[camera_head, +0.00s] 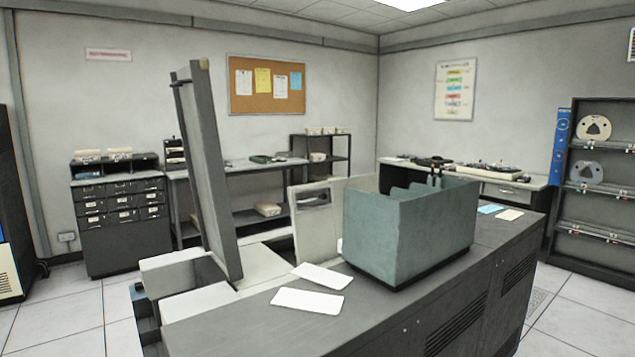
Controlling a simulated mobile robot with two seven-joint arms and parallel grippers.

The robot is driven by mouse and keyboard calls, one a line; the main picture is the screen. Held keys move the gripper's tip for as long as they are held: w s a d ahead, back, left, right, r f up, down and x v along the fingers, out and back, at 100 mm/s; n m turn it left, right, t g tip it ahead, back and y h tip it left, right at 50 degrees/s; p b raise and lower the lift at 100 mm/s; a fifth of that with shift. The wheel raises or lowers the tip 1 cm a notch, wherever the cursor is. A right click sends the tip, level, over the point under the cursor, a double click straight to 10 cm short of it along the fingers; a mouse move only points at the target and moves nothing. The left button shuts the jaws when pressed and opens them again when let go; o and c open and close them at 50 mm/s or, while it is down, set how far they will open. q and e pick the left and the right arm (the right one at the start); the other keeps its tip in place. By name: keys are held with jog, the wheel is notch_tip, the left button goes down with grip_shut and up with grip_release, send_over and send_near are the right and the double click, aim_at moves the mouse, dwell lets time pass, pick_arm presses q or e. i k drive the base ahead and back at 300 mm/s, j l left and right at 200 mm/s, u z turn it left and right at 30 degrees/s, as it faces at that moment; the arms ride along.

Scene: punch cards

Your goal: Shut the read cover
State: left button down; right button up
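The read cover appears to be the tall dark grey panel (215,185) standing raised and nearly upright at the left of the machine. A thin bar or handle shows along its upper left edge. The pale machine bed (262,264) lies open at its foot, to the right. The hinge is not clearly visible. Neither of my grippers is in view, and nothing touches the panel.
A teal open-topped bin (408,232) stands on the grey machine top (400,318). White cards (308,301) lie loose in front of it. A pale upright plate (314,222) stands behind. Benches and a tape rack (597,215) are farther back. Floor shows at left.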

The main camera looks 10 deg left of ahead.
aim_at(316, 224)
jog(key=i+l, duration=0.15)
jog(key=l, duration=0.2)
jog(key=i+l+u, duration=0.15)
jog(key=l, duration=0.2)
jog(key=i+l, duration=0.15)
jog(key=l, duration=0.2)
jog(key=i+l+u, duration=0.15)
jog(key=l, duration=0.25)
jog(key=i+l, duration=0.15)
jog(key=l, duration=0.2)
jog(key=i+l+u, duration=0.15)
jog(key=l, duration=0.65)
jog(key=i+u, duration=0.05)
jog(key=i, duration=0.05)
